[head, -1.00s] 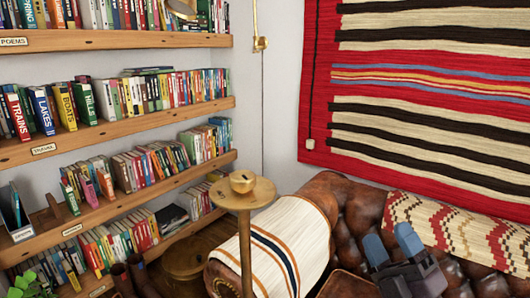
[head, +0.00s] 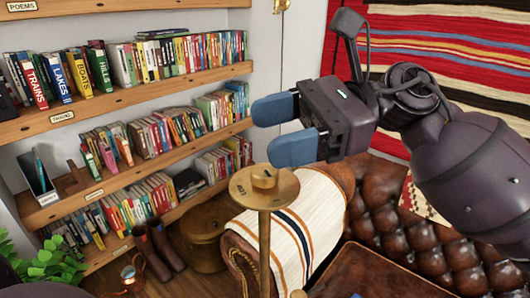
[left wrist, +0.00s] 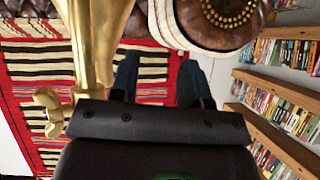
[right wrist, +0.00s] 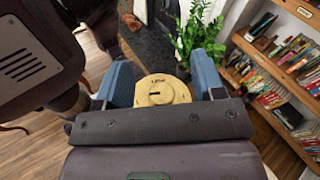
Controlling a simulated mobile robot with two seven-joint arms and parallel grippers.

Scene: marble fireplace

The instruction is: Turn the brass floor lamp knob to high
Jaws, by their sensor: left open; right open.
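The brass knob (head: 264,178) sits on a small round brass plate (head: 245,190) at the top of a thin brass post (head: 264,245). In the right wrist view the round brass top (right wrist: 162,91) shows between the fingers, with a dark slot and small marking I cannot read. My right gripper (head: 267,131) is open, its blue fingers just above the knob in the head view, with a visible gap. My left gripper (left wrist: 157,78) is open with nothing between its fingers. A large brass piece (left wrist: 95,40) is close beside it in the left wrist view.
A leather sofa (head: 400,225) with a striped throw (head: 290,215) stands behind the post. Bookshelves (head: 140,100) fill the left. Boots (head: 165,250), a brass bucket (head: 205,230) and a plant (head: 50,265) are on or near the floor.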

